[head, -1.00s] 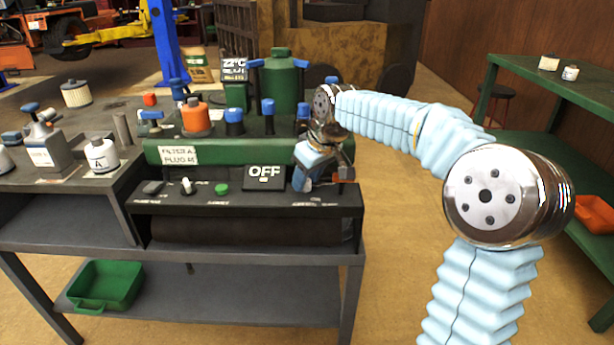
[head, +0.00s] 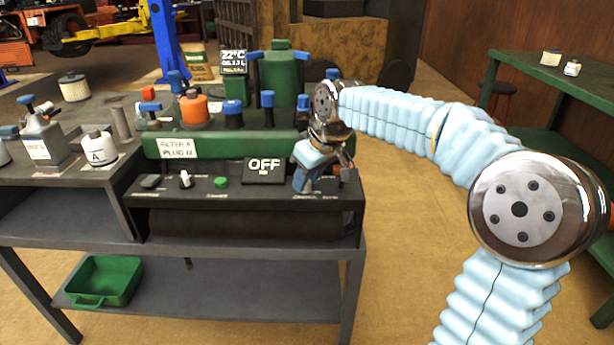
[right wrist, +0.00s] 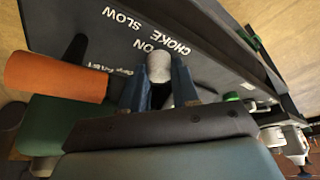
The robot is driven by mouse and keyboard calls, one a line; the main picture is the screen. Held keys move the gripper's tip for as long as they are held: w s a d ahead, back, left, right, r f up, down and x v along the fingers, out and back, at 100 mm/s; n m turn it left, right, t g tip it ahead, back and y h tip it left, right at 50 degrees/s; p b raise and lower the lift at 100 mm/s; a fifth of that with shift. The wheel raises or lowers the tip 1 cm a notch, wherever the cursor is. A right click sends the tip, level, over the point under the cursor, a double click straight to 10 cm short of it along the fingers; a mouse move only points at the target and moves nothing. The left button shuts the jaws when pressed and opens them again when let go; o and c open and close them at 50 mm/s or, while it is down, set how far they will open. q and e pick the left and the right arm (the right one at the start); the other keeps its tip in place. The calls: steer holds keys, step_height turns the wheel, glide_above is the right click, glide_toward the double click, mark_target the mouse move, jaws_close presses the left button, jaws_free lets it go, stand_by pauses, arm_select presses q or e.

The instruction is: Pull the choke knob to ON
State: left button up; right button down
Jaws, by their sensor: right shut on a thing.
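My right gripper (head: 303,180) is at the right end of the dark control panel (head: 235,200), and its body hides the spot it holds in the head view. In the right wrist view its two blue fingers (right wrist: 157,84) stand on either side of a pale, rounded choke knob (right wrist: 160,66) and are shut on it. White lettering beside the knob reads CHOKE, ON and SLOW. How far the knob stands out cannot be told. My left gripper is in neither view.
An OFF display (head: 264,165), a green button (head: 221,182) and a small switch (head: 185,179) are on the same panel. An orange object (right wrist: 55,76) is near the gripper in the wrist view. Open floor lies right of the bench.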

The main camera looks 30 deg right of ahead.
steer(key=c, duration=0.8)
jaws_free()
steer(key=shift+s+a, duration=0.15)
steer(key=shift+s, duration=0.05)
steer(key=shift+c, duration=0.2)
steer(key=p+v, duration=0.1)
steer(key=v, duration=1.2)
steer(key=shift+r, duration=0.4)
steer(key=shift+s, duration=0.1)
